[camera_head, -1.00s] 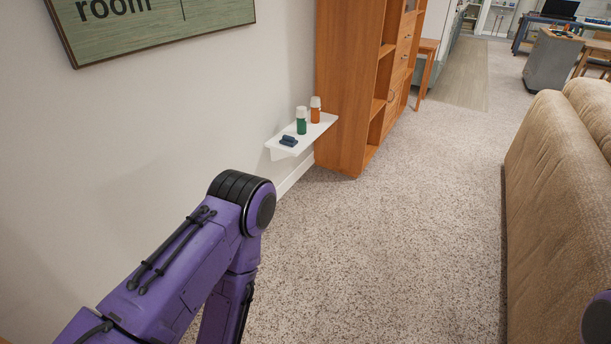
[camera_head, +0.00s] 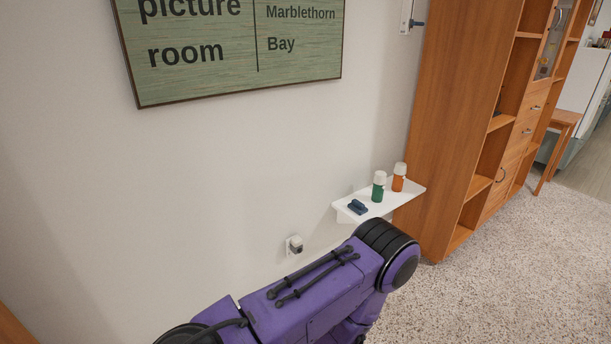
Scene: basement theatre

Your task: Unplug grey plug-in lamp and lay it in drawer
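A small grey plug-in lamp (camera_head: 296,245) appears to sit in a white outlet plate low on the wall, left of the small shelf. It is small in the view, and my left arm passes just below and in front of it. The wooden cabinet on the right has drawers, and one drawer front (camera_head: 528,129) shows; it looks shut. My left gripper is out of view beyond the bottom edge; only the purple arm shows. My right gripper is out of view.
A white wall shelf (camera_head: 345,215) holds a green bottle (camera_head: 379,187), an orange bottle (camera_head: 399,177) and a dark blue item (camera_head: 357,207). A green sign (camera_head: 235,75) hangs above. A wooden stool (camera_head: 562,120) stands beyond the cabinet (camera_head: 445,120). Carpet at right is clear.

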